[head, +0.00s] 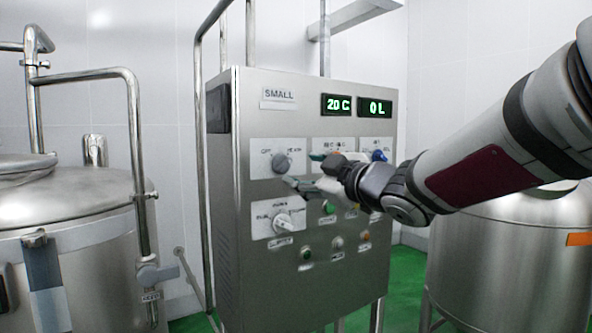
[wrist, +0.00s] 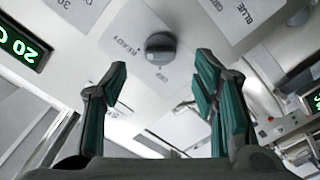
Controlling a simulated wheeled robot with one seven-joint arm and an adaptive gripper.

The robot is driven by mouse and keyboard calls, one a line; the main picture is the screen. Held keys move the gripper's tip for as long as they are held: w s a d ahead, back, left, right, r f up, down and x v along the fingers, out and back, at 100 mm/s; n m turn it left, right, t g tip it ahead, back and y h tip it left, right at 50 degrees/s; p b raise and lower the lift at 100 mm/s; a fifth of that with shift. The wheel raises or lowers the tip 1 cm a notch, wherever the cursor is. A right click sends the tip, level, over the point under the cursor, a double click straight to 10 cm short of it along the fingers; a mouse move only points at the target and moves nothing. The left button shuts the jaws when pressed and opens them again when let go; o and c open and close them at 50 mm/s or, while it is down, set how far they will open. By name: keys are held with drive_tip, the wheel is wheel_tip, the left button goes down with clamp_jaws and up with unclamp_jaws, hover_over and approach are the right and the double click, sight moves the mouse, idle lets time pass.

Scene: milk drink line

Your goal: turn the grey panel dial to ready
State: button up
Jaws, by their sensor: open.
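The grey panel dial (head: 283,162) sits on a white plate at the upper left of the steel control box, with small lettering above it. In the wrist view the grey dial (wrist: 160,47) is a dark round knob beyond the fingertips, close to the word READY. I cannot tell clearly which mark it points to. My gripper (head: 304,172) is open and empty, just right of the dial in the head view, its fingers towards the panel. In the wrist view my gripper (wrist: 161,66) has its green-padded fingers wide apart, with the dial between and beyond their tips.
Several push buttons fill the lower panel. Steel tanks stand left (head: 75,210) and right (head: 520,240) of the control box (head: 300,290).

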drive_tip(key=shift+v, duration=2.2)
drive_tip(key=s+d+f+m+g+h+b, duration=0.1)
drive_tip(key=s+d+f+m+h, duration=0.45)
drive_tip(key=d, duration=0.25)
drive_tip(key=s+d+f+m+g+h+b, duration=0.1)
drive_tip(key=s+d+f+m+g+h, duration=0.1)
drive_tip(key=s+d+f+m+h, duration=0.45)
drive_tip(key=s+f+m+g+y, duration=0.1)
drive_tip(key=s+f+g, duration=0.2)
drive_tip(key=s+f, duration=0.2)
drive_tip(key=s+f+m+g+y, duration=0.1)
drive_tip(key=s+f+m+g, duration=0.1)
drive_tip(key=s+f, duration=0.3)
drive_tip(key=s+d+g, duration=0.1)
drive_tip(key=s, duration=0.3)
drive_tip(key=shift+s+m+b, duration=0.3)
drive_tip(key=shift+s+b, duration=0.1)
drive_tip(key=shift+f, duration=0.1)
